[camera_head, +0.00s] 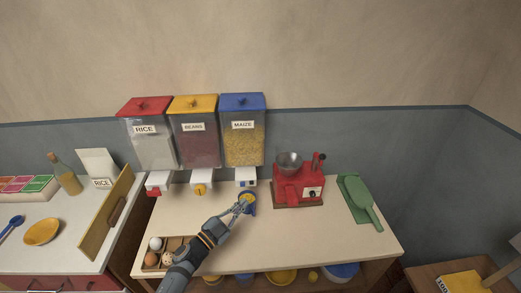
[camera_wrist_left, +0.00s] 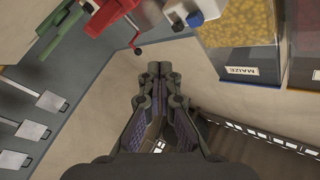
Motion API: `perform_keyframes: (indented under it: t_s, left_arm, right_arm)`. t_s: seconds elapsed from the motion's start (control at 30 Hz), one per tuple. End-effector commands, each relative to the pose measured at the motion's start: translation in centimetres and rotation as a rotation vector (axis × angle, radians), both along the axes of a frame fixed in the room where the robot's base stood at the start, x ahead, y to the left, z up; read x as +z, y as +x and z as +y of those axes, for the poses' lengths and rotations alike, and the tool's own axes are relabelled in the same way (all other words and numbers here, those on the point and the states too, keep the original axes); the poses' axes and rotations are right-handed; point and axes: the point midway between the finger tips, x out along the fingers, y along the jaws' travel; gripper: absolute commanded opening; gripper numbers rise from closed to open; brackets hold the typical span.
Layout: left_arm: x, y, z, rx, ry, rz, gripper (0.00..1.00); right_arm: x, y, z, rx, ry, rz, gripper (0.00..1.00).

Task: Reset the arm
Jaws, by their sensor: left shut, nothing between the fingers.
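My left gripper (camera_head: 243,203) reaches in from the bottom of the head view over the counter (camera_head: 320,234). I cannot tell whether the tips touch the cup. In the left wrist view the two fingers (camera_wrist_left: 159,72) are together, with nothing between them. My right gripper does not show.
A red grinder (camera_head: 297,182) stands right of the cup and a green scoop (camera_head: 360,200) lies beyond it. The rice (camera_head: 150,143) and beans (camera_head: 197,142) dispensers stand left of the maize. An egg tray (camera_head: 180,241) sits at front left.

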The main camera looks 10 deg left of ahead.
Motion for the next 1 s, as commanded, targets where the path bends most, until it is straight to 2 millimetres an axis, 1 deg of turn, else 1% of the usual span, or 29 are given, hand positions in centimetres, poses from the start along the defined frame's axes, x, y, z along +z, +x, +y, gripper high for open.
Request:
perform_keyframes:
  t_s: [0.07, 0.13, 0.17, 0.27, 0.3, 0.37, 0.4, 0.47, 0.5, 0.57, 0.6, 0.7, 0.87, 1.0]
  left_arm:
    - [0.1, 0.1, 0.2, 0.012, -0.002, 0.002, 0.0]
    - [0.4, 0.3, 1.1, 0.069, -0.013, 0.016, 0.0]
    - [0.6, 0.5, 1.8, 0.112, -0.021, 0.028, 0.0]
    - [1.1, 0.6, 5.3, 0.321, -0.065, 0.115, 0.0]
    - [1.0, 0.2, 7.0, 0.416, -0.087, 0.173, 0.0]
    - [0.5, -1.0, 9.2, 0.549, -0.122, 0.281, 0.0]
    - [-0.2, -2.2, 10.4, 0.626, -0.144, 0.367, 0.0]
    - [-1.4, -4.3, 11.5, 0.717, -0.169, 0.502, 0.0]
    - [-2.1, -5.9, 11.8, 0.762, -0.181, 0.589, 0.0]
    - [-3.1, -8.1, 11.9, 0.806, -0.192, 0.709, 0.0]
    - [-3.6, -9.5, 11.8, 0.826, -0.195, 0.782, 0.0]
    - [-4.6, -12.8, 11.1, 0.85, -0.196, 0.941, 0.0]
    - [-5.3, -17.6, 9.6, 0.85, -0.177, 1.158, 0.0]
    - [-5.3, -21.6, 8.1, 0.825, -0.147, 1.323, 0.0]
  right_arm:
    - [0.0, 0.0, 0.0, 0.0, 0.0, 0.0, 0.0]
    - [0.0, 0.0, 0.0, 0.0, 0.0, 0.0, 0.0]
    - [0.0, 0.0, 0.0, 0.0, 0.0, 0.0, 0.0]
    - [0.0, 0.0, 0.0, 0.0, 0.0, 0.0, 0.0]
    - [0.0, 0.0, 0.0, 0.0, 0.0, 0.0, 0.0]
    - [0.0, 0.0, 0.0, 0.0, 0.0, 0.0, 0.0]
    - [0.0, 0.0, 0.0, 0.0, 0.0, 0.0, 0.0]
    - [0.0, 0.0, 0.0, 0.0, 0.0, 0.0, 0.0]
    - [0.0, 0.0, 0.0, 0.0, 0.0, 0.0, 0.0]
    - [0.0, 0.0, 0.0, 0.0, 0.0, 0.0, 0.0]
    - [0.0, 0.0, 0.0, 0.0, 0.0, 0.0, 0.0]
    - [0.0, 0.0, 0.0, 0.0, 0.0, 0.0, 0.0]
    - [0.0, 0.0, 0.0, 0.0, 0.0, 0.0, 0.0]
    - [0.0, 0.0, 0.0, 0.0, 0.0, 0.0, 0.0]
